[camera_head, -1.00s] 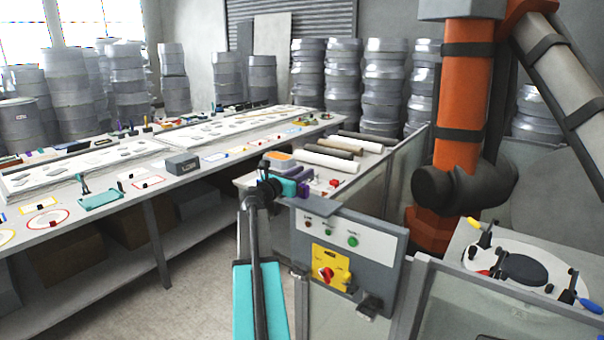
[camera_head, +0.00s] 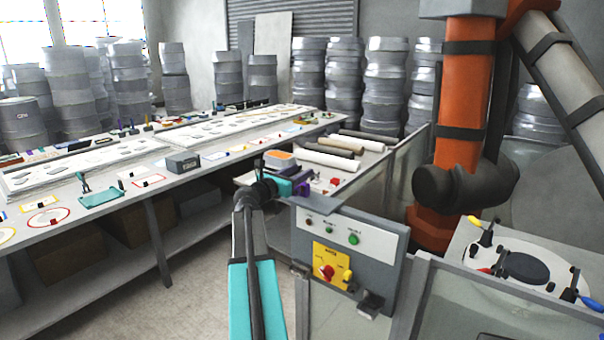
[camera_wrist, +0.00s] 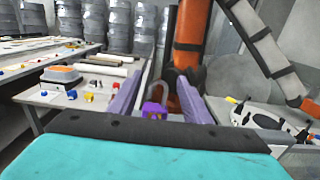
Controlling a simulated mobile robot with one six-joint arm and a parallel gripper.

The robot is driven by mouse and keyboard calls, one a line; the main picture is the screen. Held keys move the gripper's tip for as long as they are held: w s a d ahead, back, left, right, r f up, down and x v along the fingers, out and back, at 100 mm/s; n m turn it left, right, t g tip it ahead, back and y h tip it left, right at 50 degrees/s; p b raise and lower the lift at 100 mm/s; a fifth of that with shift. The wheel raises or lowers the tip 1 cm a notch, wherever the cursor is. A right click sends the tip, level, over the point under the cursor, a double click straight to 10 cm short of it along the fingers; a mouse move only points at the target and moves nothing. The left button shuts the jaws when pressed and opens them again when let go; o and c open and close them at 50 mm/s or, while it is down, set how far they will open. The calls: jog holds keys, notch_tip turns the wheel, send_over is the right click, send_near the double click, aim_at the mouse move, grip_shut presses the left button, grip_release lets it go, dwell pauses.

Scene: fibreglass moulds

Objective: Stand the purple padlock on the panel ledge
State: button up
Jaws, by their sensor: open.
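The purple padlock (camera_wrist: 153,111) shows in the wrist view between the two lilac fingers of my gripper (camera_wrist: 155,102). It looks upright, with its grey shackle on top and a yellow patch on its front. The fingers are spread, with a visible gap on each side of it. In the head view the padlock (camera_head: 303,189) is a small purple shape at the tip of my gripper (camera_head: 300,182), above the left end of the panel ledge (camera_head: 345,213). Its base is hard to see, so contact with the ledge cannot be confirmed.
The grey control panel (camera_head: 345,250) carries buttons and a yellow-backed red switch (camera_head: 328,271). A long workbench (camera_head: 140,200) with moulds and small items stands to the left. An orange robot column (camera_head: 462,110) and a round fixture (camera_head: 525,270) are on the right.

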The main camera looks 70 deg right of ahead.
jog(key=b+v, duration=0.2)
jog(key=v, duration=0.7)
jog(key=shift+a, duration=0.35)
dwell(0.3)
